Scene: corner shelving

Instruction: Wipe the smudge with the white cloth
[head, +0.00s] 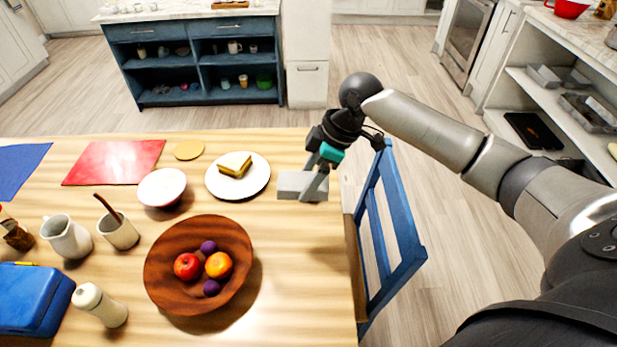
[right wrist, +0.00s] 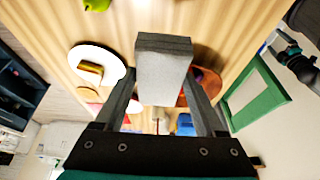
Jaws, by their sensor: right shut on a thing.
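My right gripper (head: 318,177) is shut on a pale grey-white, block-shaped thing with a darker grey side, which I take for the white cloth (head: 296,186). It is at the table's right side, right of the white plate. In the right wrist view the cloth (right wrist: 163,78) sits between the two fingers of the gripper (right wrist: 165,85). I cannot tell whether it touches the table. I cannot make out the smudge. A dark and teal part at the right wrist view's upper right looks like my left gripper (right wrist: 290,50); its jaws are unclear.
A white plate (head: 211,187) with a sandwich (head: 236,165) lies left of the cloth. A wooden bowl (head: 160,262) of fruit stands nearer me. A blue chair (head: 407,247) stands at the table's right edge. The table (head: 300,290) is bare right of the bowl.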

